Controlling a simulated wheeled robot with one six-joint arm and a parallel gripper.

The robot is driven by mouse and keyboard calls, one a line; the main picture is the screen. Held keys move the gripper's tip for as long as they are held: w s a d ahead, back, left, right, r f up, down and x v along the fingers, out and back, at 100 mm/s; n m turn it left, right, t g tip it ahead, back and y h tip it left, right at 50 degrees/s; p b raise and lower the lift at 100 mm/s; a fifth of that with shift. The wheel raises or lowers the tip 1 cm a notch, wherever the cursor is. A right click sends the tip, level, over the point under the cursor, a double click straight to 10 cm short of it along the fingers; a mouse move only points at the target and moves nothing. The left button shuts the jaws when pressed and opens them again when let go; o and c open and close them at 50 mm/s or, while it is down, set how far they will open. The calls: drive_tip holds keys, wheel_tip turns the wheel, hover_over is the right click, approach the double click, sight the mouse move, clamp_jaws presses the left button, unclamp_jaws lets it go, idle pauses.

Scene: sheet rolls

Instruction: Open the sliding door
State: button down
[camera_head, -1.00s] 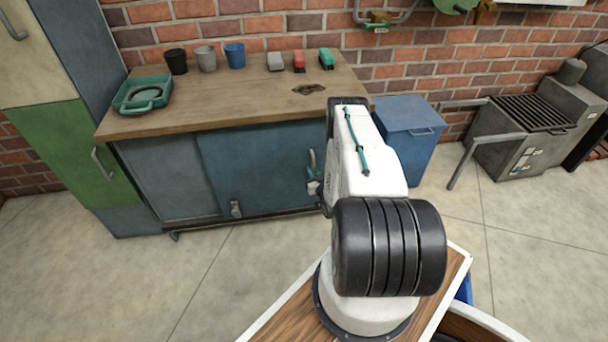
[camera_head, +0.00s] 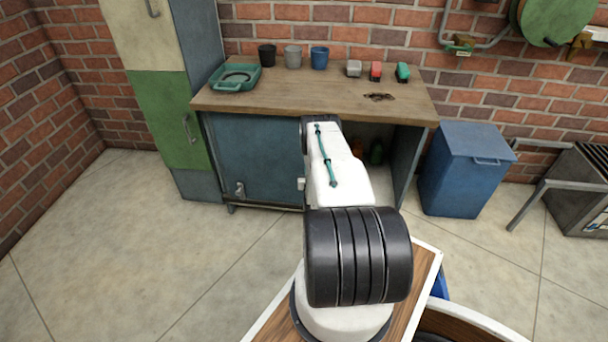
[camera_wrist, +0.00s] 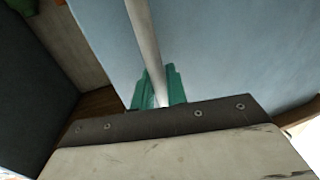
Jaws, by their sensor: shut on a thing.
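The blue sliding door (camera_head: 255,155) covers the left half of the workbench cabinet in the head view. The right half stands open, with a green item (camera_head: 377,153) and an orange item inside. In the wrist view, the green fingers of my gripper (camera_wrist: 158,86) are shut on the door's grey bar handle (camera_wrist: 143,35), close to the blue door face (camera_wrist: 225,50). My arm hides the handle and most of the gripper in the head view. A small latch (camera_head: 239,190) sits low on the door.
The wooden benchtop (camera_head: 310,95) carries a green tray (camera_head: 237,78), several cups and small blocks. A tall green and cream cabinet (camera_head: 165,110) stands left. A blue bin (camera_head: 465,170) stands right. The floor (camera_head: 110,240) at left is clear.

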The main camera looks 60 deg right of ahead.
drive_tip(key=shift+w+a+f, duration=0.15)
drive_tip(key=shift+w+a, duration=0.1)
drive_tip(key=shift+w, duration=0.05)
drive_tip(key=c, duration=1.5)
unclamp_jaws()
drive_tip(key=v, duration=0.7)
drive_tip(key=shift+s+a, duration=0.25)
drive_tip(key=shift+a, duration=0.05)
